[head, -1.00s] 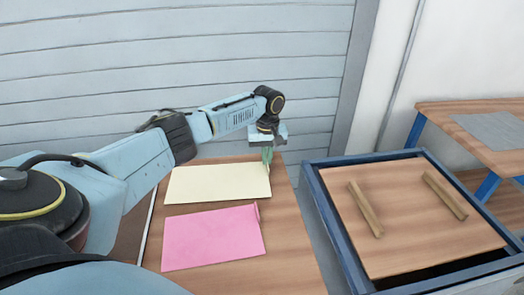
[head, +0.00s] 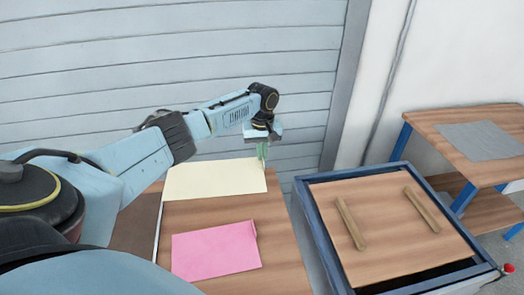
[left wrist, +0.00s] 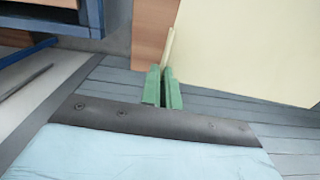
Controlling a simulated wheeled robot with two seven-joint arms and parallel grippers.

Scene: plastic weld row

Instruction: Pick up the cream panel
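The cream panel (head: 212,180) is a thin flat sheet with a raised lip along its right edge. It appears a little above the wooden table, in front of the shutter. My left gripper (head: 261,153), with green fingers, is at the panel's far right corner. In the left wrist view the green fingers (left wrist: 163,88) are closed about the end of the cream lip, and the panel (left wrist: 245,45) spreads out to the right. The exact contact between the fingers is partly hidden. My right gripper is in neither view.
A pink panel (head: 216,250) lies on the wooden table (head: 285,260), nearer to me. A blue-framed cart (head: 318,235) with two wooden bars stands to the right. A side table (head: 440,118) with a grey mat is farther right. The grey shutter (head: 170,50) stands behind.

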